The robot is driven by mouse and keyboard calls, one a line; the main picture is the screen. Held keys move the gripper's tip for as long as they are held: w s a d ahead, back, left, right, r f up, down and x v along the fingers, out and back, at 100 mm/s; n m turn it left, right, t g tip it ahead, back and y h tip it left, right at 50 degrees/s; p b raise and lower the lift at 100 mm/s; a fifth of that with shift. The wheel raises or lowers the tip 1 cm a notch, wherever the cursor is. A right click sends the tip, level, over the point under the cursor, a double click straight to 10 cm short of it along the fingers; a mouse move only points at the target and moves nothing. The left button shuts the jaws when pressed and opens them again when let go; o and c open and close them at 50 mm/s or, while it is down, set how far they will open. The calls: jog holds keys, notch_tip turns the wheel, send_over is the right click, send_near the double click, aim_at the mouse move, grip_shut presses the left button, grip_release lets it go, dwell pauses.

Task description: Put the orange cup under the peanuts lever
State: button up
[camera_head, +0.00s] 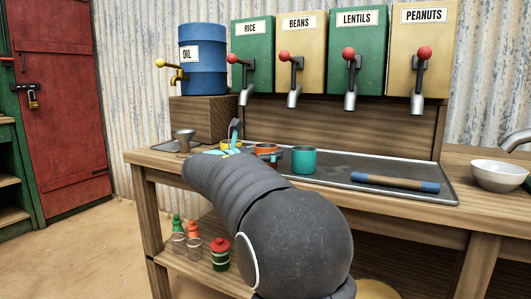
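The orange cup (266,149) stands near the left end of the dark metal tray (345,167), partly hidden by my arm. The peanuts dispenser (423,45) is the yellow box at the far right of the row. Its lever with a red knob (424,53) sits above a grey spout (417,104). My gripper (232,139) is just left of the orange cup, mostly hidden behind my dark grey arm.
A teal cup (304,160) stands right of the orange cup. A rolling-pin-like rod (395,183) with blue ends lies on the tray below the lentils and peanuts spouts. A white bowl (497,176) sits at the right.

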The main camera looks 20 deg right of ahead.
jog(key=shift+f, duration=0.1)
jog(key=shift+a+b, duration=0.15)
jog(key=shift+b, duration=0.25)
jog(key=p+v, duration=0.1)
jog(key=v, duration=1.2)
jog(key=shift+s+r, duration=0.35)
jog(key=shift+s, duration=0.15)
